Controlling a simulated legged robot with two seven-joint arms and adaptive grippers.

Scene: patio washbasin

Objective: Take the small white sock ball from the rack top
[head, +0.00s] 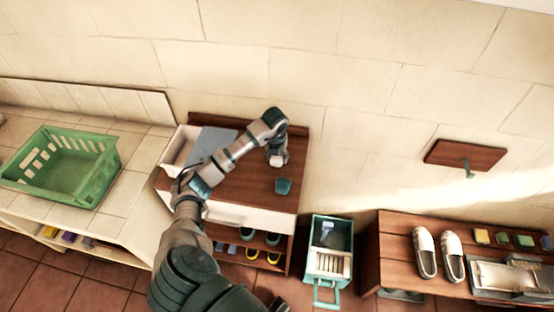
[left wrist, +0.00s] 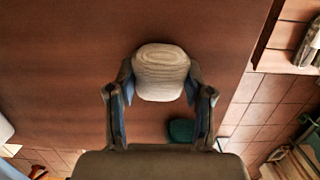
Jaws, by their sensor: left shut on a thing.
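The small white sock ball (left wrist: 160,72) sits between the fingers of my left gripper (left wrist: 160,88) in the left wrist view, with both fingertips against its sides. In the head view my left gripper (head: 277,160) is over the wooden rack top (head: 240,188), and the pale ball (head: 278,159) shows only partly under it. I cannot tell whether the ball touches the rack top or is just above it. My right gripper is not in view.
A green basket (head: 65,165) is on the tiled counter. A bench with shoes (head: 424,252) is at right.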

